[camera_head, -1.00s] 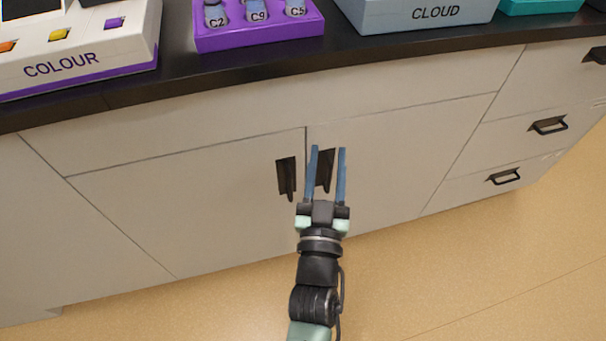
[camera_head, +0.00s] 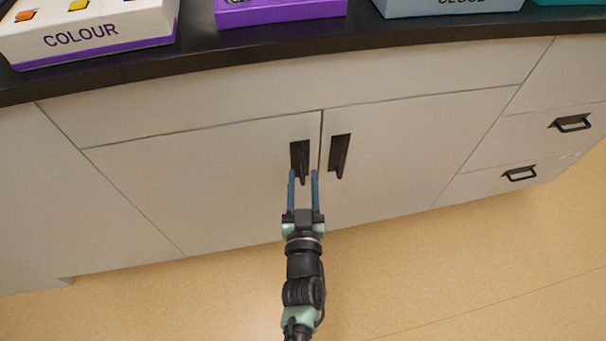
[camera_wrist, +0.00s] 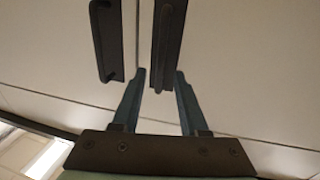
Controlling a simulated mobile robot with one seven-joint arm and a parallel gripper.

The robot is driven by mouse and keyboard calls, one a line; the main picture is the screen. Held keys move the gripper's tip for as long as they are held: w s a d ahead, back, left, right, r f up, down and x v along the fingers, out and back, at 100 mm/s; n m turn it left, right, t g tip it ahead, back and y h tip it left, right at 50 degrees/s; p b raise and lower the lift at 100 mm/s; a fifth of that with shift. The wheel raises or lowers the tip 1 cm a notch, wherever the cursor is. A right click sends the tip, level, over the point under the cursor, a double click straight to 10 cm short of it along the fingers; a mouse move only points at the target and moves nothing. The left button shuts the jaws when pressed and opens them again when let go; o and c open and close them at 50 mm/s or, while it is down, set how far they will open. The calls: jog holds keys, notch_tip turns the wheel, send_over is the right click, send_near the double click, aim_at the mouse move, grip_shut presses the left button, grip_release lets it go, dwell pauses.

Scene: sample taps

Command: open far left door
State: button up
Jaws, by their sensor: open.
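The left cabinet door (camera_head: 200,185) of the pair is closed, flush with its neighbour. Its dark upright handle (camera_head: 299,155) is near its upper right corner. My gripper (camera_head: 303,173) is open, just below and in front of this handle, pointing at the cabinet. In the wrist view, which looks upside down, my gripper's fingertips (camera_wrist: 160,72) stand to either side of one end of this handle (camera_wrist: 168,45). I see no contact; the exact depth gap cannot be told.
The right door (camera_head: 420,150) is also closed, its handle (camera_head: 339,155) close beside. Drawers with dark handles (camera_head: 570,123) are at the right. The floor in front is clear.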

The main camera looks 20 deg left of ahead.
jog(key=shift+x, duration=1.1)
grip_shut()
dwell(0.7)
